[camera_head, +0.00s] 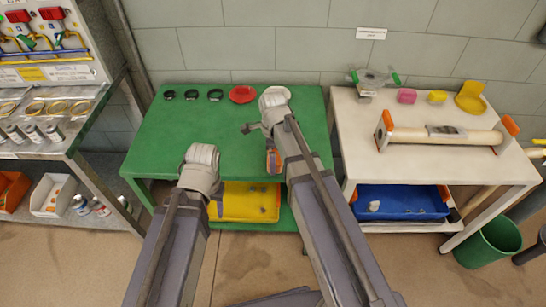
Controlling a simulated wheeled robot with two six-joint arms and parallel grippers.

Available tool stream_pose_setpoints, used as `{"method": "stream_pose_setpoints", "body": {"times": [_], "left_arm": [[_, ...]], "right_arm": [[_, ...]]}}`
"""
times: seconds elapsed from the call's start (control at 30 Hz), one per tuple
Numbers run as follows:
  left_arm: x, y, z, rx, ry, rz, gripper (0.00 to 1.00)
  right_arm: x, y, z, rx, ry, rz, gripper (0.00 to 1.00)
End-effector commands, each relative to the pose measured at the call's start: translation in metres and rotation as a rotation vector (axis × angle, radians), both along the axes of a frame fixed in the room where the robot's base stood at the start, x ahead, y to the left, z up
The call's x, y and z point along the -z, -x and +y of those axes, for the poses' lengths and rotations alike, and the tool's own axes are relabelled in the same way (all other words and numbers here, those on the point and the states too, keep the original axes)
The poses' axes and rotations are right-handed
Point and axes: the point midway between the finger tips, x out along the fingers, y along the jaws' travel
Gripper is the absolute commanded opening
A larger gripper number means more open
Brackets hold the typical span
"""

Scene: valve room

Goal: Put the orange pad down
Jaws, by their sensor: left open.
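A small orange piece (273,161), possibly the orange pad, shows at the green table's front, close beside my right arm. The arm partly hides it, and I cannot tell whether it is held or resting. A round red-orange disc (242,94) lies flat at the back of the green table (155,145). My left gripper (217,201) is open, low at the table's front edge, with its fingers partly hidden by its wrist. My right arm reaches over the table; its gripper (250,128) is mostly hidden and its jaws are unclear.
Several black rings (191,95) lie left of the disc. A yellow tray (245,203) sits below the green table. The white table (360,150) at right bears a long roller-like piece (440,137). The green table's left part is clear.

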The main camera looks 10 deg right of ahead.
Motion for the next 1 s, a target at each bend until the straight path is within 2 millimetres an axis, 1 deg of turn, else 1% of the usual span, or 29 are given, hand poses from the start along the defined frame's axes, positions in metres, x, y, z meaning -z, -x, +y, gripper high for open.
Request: {"method": "stream_pose_setpoints", "body": {"times": [0.03, 0.6, 0.7, 0.8, 1.0], "left_arm": [[-0.011, 0.000, 0.000, 0.000, 0.000, 0.000, 0.53], [-0.094, 0.000, 0.000, -0.001, 0.000, 0.000, 0.53], [-0.105, 0.000, 0.000, -0.001, 0.000, 0.000, 0.53], [-0.110, 0.000, 0.000, -0.001, 0.000, 0.000, 0.53], [-0.110, 0.000, 0.000, -0.001, 0.000, 0.000, 0.53]], "right_arm": [[-0.011, 0.000, 0.000, 0.000, 0.000, 0.000, 1.00], [-0.094, 0.000, 0.000, 0.000, 0.000, 0.000, 1.00], [-0.104, 0.000, 0.000, 0.000, 0.000, 0.000, 1.00], [-0.110, 0.000, 0.000, 0.000, 0.000, 0.000, 1.00], [-0.110, 0.000, 0.000, 0.000, 0.000, 0.000, 1.00]]}}
